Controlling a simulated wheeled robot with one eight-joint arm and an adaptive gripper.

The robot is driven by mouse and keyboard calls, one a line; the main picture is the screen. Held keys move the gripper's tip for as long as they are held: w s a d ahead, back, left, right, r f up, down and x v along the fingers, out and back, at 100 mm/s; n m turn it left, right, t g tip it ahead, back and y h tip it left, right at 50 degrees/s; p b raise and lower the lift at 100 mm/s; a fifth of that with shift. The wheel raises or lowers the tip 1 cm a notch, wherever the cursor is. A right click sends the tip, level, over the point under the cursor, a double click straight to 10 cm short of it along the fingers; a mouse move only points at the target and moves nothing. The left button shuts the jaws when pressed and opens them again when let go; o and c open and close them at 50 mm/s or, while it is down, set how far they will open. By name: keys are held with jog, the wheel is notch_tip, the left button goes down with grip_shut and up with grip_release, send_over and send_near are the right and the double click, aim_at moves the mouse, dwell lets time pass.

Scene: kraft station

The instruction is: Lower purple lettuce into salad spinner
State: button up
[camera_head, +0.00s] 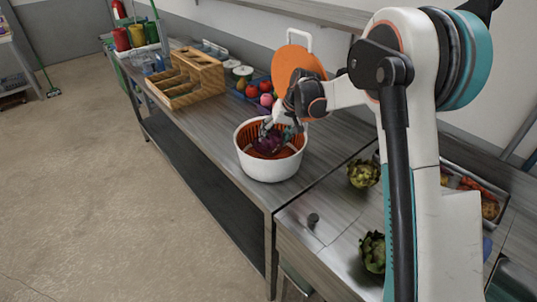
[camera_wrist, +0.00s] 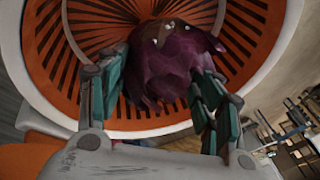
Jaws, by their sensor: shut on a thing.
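The salad spinner (camera_head: 268,170) is a white bowl with an orange slotted basket, standing lidless on the counter. Its basket (camera_wrist: 60,50) fills most of the wrist view. My gripper (camera_head: 278,128) is over the bowl, with its fingers at the bowl's opening. It is shut on the purple lettuce (camera_wrist: 175,60), a dark purple leafy head between the two fingers. In the head view the purple lettuce (camera_head: 269,143) shows inside the rim, partly hidden by the fingers. Whether it touches the basket floor I cannot tell.
An orange round lid (camera_head: 297,66) stands behind the bowl. A blue crate of produce (camera_head: 256,94) and a wooden divided box (camera_head: 187,78) are on the counter to the left. Green artichoke-like heads (camera_head: 363,174) lie to the right, near a vegetable tray (camera_head: 470,187).

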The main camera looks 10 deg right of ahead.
jog(key=shift+f+b, duration=0.45)
jog(key=shift+f, duration=0.3)
dwell(0.4)
dwell(0.4)
jog(key=o, duration=1.2)
jog(key=shift+r, duration=0.1)
